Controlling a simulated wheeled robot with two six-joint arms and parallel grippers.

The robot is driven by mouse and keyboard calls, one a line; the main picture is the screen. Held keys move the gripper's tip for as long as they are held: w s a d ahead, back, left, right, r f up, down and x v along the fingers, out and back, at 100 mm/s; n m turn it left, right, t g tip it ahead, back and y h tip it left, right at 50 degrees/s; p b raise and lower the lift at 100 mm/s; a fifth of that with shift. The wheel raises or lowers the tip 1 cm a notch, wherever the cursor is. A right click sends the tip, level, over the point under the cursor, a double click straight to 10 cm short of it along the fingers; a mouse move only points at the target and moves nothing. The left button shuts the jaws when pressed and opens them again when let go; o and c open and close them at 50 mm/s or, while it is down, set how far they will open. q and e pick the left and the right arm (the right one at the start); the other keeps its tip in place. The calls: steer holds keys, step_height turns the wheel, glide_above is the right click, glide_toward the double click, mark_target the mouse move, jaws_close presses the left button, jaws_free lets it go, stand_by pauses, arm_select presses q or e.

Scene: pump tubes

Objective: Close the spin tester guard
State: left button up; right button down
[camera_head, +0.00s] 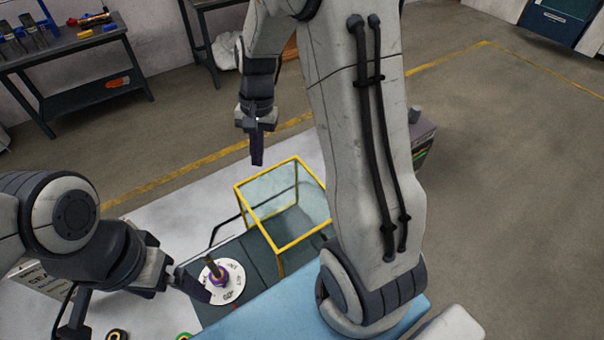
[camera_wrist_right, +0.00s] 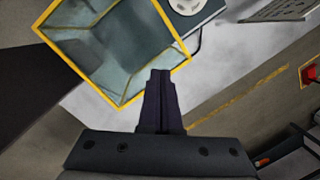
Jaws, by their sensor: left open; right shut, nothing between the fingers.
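The spin tester guard (camera_head: 297,241) is a clear box with a yellow frame. It stands off to one side of the white disc (camera_head: 232,292), so the disc is uncovered. A purple and brass-coloured part (camera_head: 217,271) stands at the disc's centre. My right gripper (camera_head: 257,158) is shut and empty, pointing down just beyond the guard's far left corner. In the right wrist view its closed fingers (camera_wrist_right: 161,76) appear beside the guard's yellow edge (camera_wrist_right: 171,30); contact cannot be told. My left gripper (camera_head: 196,288) is low at the disc's left side, its fingertips partly hidden.
The tester's dark base (camera_head: 255,258) lies on a pale table (camera_head: 165,212). A light blue surface (camera_head: 300,305) is in front. My right arm covers the area right of the guard. A workbench with tools (camera_head: 65,45) stands at the back left.

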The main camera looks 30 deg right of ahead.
mark_target(294, 164)
steer(key=d+f+m, duration=0.1)
steer(key=d+f, duration=0.1)
steer(key=d, duration=0.2)
steer(key=w+d+f+m, duration=0.1)
steer(key=d+f+m, duration=0.1)
steer(key=d, duration=0.2)
steer(key=w+d+f+m, duration=0.1)
steer(key=d+f+m, duration=0.1)
steer(key=d, duration=0.2)
steer(key=shift+y, duration=0.3)
steer(key=s+d+f+m, duration=0.2)
steer(key=d+f+m, duration=0.3)
steer(key=d, duration=0.5)
steer(key=a+f+b, duration=0.7)
steer(key=f+b, duration=0.2)
steer(key=b, duration=0.1)
steer(key=shift+w+f+t+b, duration=0.2)
steer(key=shift+w+t+b, duration=0.1)
steer(key=shift+b, duration=0.1)
